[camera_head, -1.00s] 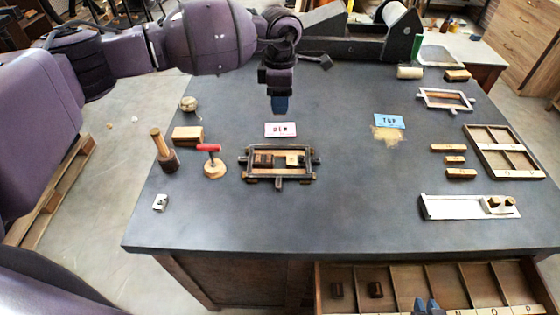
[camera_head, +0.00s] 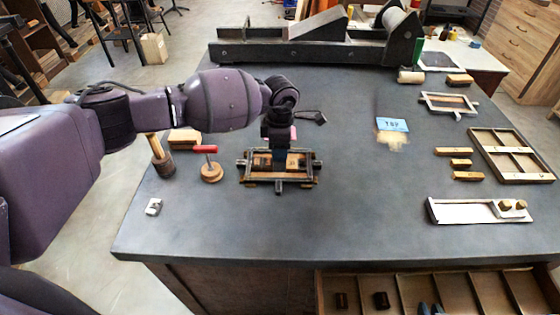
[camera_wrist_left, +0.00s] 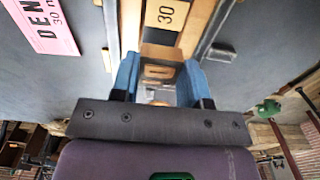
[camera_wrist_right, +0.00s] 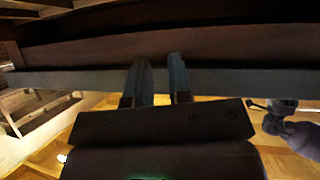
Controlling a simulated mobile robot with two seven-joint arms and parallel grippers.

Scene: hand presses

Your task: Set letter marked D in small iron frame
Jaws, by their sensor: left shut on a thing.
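The small iron frame (camera_head: 278,181) lies on the dark table, with a dark block and a light block inside it. My left gripper (camera_head: 280,160) points down over the middle of the frame. In the left wrist view my left gripper (camera_wrist_left: 160,75) is shut on a wooden letter block (camera_wrist_left: 158,73), whose mark looks like a D. The block is at the frame's opening, in line with a block marked 30 (camera_wrist_left: 166,14); whether it is seated I cannot tell. My right gripper (camera_wrist_right: 160,75) has its fingers apart with nothing between them, low by the drawer.
A pink card (camera_wrist_left: 42,25) reading DEN lies behind the frame. On the right are a blue card (camera_head: 392,124), a second frame (camera_head: 449,97), a wooden tray (camera_head: 510,178) and a white galley (camera_head: 460,217). An open drawer (camera_head: 450,275) is in front.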

